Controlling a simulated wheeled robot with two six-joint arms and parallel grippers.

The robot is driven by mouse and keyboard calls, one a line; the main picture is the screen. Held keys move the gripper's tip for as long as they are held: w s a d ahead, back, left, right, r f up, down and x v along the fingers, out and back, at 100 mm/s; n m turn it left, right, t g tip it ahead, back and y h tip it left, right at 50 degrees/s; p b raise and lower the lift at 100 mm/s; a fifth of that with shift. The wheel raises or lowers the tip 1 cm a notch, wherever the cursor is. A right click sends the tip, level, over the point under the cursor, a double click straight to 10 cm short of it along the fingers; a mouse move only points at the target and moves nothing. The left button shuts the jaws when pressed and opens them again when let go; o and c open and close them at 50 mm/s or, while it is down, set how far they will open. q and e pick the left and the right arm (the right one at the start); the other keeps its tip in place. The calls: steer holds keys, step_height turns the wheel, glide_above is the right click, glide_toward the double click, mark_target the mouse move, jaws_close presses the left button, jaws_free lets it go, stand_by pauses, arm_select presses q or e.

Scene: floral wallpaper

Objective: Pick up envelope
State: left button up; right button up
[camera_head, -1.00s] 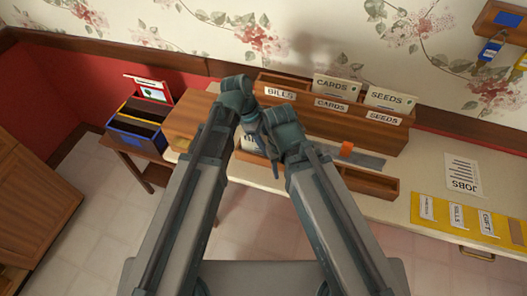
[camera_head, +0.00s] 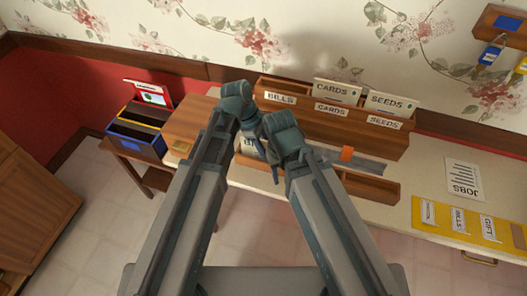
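Two pale envelopes stand in the wooden sorter (camera_head: 285,117): one marked CARDS (camera_head: 337,91) and one marked SEEDS (camera_head: 391,102). A pale lettered item (camera_head: 246,147) shows partly behind my arms; I cannot tell whether it is an envelope. My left gripper (camera_head: 254,131) is close to it, over the desk in front of the sorter's left end. My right gripper (camera_head: 274,168) is just right of and below the left one. The arms and wrists hide most of both grippers, so their fingers and any hold cannot be made out.
A JOBS sheet (camera_head: 463,178) and a yellow board (camera_head: 440,214) lie further right. A blue and yellow box (camera_head: 135,143) stands left. The wall is close behind the sorter.

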arm_select(q)
jaws_close()
steer(key=shift+r, duration=0.1)
arm_select(e)
steer(key=shift+r, duration=0.1)
